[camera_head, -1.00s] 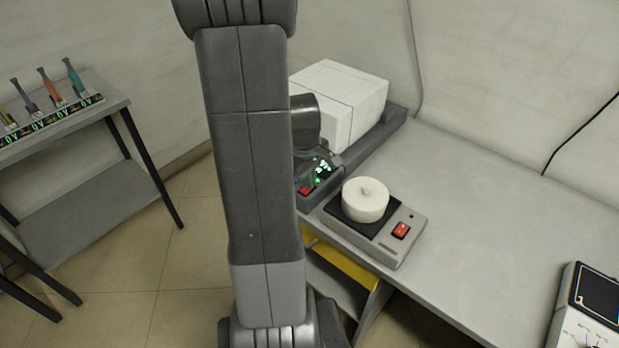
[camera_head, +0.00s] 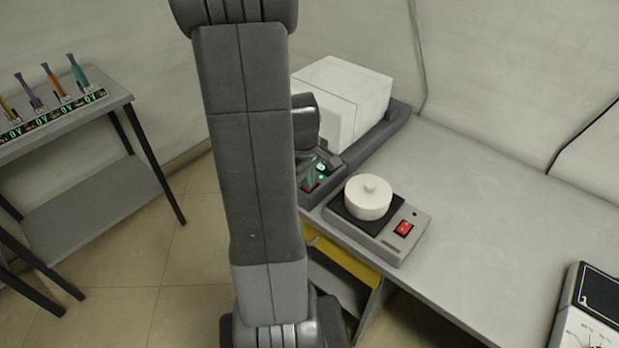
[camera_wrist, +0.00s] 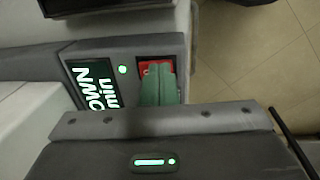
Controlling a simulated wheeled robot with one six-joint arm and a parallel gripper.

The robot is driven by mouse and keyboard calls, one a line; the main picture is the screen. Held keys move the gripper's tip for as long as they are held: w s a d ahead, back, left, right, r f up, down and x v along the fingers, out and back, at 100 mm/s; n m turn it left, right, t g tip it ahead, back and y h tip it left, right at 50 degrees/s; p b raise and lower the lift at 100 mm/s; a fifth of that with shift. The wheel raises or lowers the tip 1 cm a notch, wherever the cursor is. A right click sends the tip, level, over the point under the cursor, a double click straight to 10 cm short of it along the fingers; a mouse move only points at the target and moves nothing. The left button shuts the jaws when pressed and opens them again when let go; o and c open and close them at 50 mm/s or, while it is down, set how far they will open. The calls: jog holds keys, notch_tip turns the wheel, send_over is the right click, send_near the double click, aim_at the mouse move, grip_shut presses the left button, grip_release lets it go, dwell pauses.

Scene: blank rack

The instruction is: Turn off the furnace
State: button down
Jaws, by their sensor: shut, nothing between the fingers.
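The furnace (camera_head: 350,95) is a white box on a dark grey base, on the bench behind my arm in the head view. The wrist view shows its control panel (camera_wrist: 180,45) with a dark display (camera_wrist: 92,82) whose cut-off text reads "OWN" and "min". A small lit green light (camera_wrist: 123,70) sits beside it. The red switch (camera_wrist: 144,66) is partly covered by my gripper (camera_wrist: 160,70), whose green fingers are shut and empty. The fingertips are over the switch; whether they touch it I cannot tell. My arm hides part of the furnace front in the head view.
A hotplate (camera_head: 387,245) with a white round pot (camera_head: 368,198) and a red switch stands right of the panel. Another device (camera_head: 590,310) is at the far right. A side table (camera_head: 120,102) with pipettes stands left. The bench's middle is clear.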

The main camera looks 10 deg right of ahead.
aim_at(305, 189)
jog(key=shift+r+p, duration=0.4)
jog(key=shift+r, duration=0.15)
notch_tip(305, 189, up, 13)
jog(key=s+a+p, duration=0.1)
jog(key=p, duration=0.1)
jog(key=shift+a, duration=0.15)
jog(key=shift+f, duration=0.15)
jog(key=b, duration=0.1)
jog(key=w+b, duration=0.1)
jog(key=b, duration=0.1)
jog(key=shift+w+d, duration=0.25)
jog(key=shift+d, duration=0.1)
jog(key=f, duration=0.4)
jog(key=d+f, duration=0.1)
jog(key=f, duration=0.4)
jog(key=w+f, duration=0.1)
jog(key=f, duration=0.3)
jog(key=shift+d+f, duration=0.15)
jog(key=shift+f, duration=0.15)
